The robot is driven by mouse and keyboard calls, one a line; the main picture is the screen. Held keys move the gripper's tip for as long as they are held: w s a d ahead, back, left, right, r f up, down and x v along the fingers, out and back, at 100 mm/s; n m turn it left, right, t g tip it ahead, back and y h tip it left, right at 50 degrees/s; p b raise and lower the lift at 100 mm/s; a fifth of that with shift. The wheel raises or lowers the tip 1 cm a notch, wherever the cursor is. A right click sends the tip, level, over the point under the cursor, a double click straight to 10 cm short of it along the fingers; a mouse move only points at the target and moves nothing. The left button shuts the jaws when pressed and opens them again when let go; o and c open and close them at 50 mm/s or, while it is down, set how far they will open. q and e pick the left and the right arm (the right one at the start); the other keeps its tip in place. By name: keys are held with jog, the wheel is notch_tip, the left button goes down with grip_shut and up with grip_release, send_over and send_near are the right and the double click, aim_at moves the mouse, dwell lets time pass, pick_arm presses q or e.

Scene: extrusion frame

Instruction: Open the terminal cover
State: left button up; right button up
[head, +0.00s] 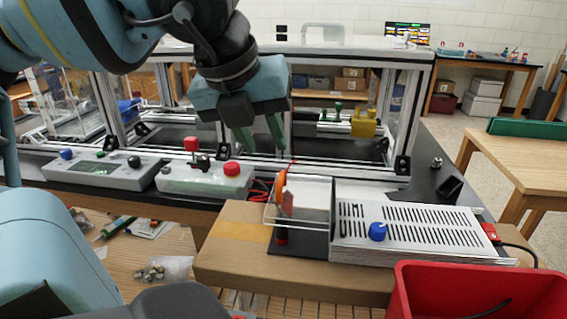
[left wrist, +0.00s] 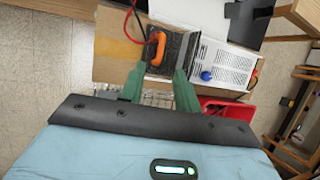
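The clear terminal cover (head: 312,213) sits at the left end of the slotted metal power supply (head: 400,222), above a black base. An upright orange tab (head: 283,190) shows at its left side; the left wrist view shows an orange handle (left wrist: 155,48) over the dark terminal area. My left gripper (head: 262,147) hangs above and slightly left of the cover, green fingers pointing down, open and empty. In the left wrist view, the fingertips (left wrist: 159,70) are spread apart on either side of the handle's line, apart from it. My right gripper is not in view.
The power supply rests on a cardboard box (head: 225,262), with a blue knob (head: 378,232) on its top. A red bin (head: 480,290) stands at front right. An aluminium extrusion frame (head: 408,120) rises behind. Control boxes, one with a red button (head: 232,169), lie to the left.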

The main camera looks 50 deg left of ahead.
aim_at(280, 176)
pick_arm(q)
jog(key=x, duration=0.7)
jog(key=shift+w+f, duration=0.25)
jog(key=shift+f, duration=0.05)
grip_shut()
